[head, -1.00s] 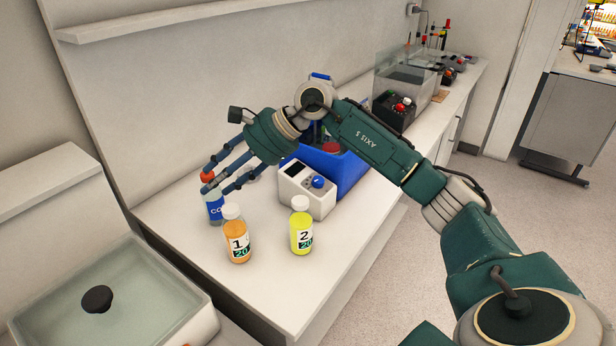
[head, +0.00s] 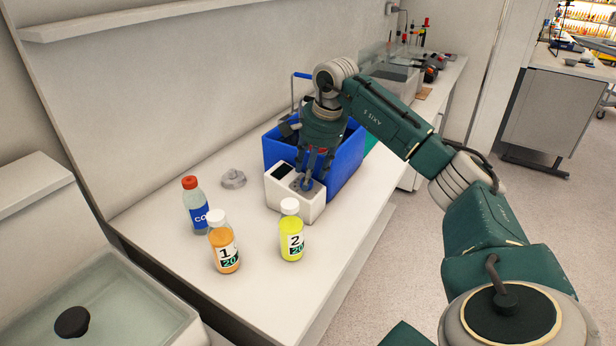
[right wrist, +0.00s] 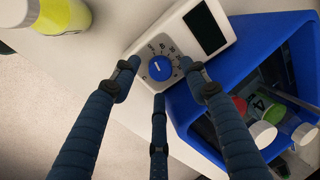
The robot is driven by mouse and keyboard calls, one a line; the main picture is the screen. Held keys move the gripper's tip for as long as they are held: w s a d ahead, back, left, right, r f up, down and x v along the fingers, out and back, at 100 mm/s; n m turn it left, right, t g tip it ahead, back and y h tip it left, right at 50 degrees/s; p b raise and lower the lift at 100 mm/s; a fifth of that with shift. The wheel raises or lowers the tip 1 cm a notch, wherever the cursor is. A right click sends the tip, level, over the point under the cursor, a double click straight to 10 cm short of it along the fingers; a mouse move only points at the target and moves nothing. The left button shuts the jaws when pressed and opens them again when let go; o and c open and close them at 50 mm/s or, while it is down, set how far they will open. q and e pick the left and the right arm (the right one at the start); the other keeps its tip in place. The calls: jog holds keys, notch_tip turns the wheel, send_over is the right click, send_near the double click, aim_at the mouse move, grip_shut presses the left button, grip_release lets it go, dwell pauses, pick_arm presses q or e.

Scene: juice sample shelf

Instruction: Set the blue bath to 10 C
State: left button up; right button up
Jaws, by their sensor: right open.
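The blue bath (head: 345,165) is a blue tub with a white control box (head: 297,205) on its near side. In the right wrist view the box carries a blue dial (right wrist: 158,67) with a white pointer line, a ring of printed numbers and a dark display (right wrist: 204,28). The exact setting is too small to read surely. My right gripper (head: 310,180) points down over the box. Its three fingers are spread around the dial, with the tips (right wrist: 160,80) near it; contact cannot be told. My left gripper is out of view.
Orange bottle 1 (head: 223,245), yellow bottle 2 (head: 291,238) and a red-capped bottle (head: 196,208) stand in front of the box and to its left. A grey lid-like piece (head: 233,178) lies behind them. White-capped bottles (right wrist: 263,134) sit inside the bath. Bare bench (head: 265,290) lies in front.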

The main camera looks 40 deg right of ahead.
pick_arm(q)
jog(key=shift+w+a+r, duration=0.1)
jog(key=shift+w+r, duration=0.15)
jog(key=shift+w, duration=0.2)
pick_arm(e)
jog(key=shift+x, duration=1.2)
grip_shut()
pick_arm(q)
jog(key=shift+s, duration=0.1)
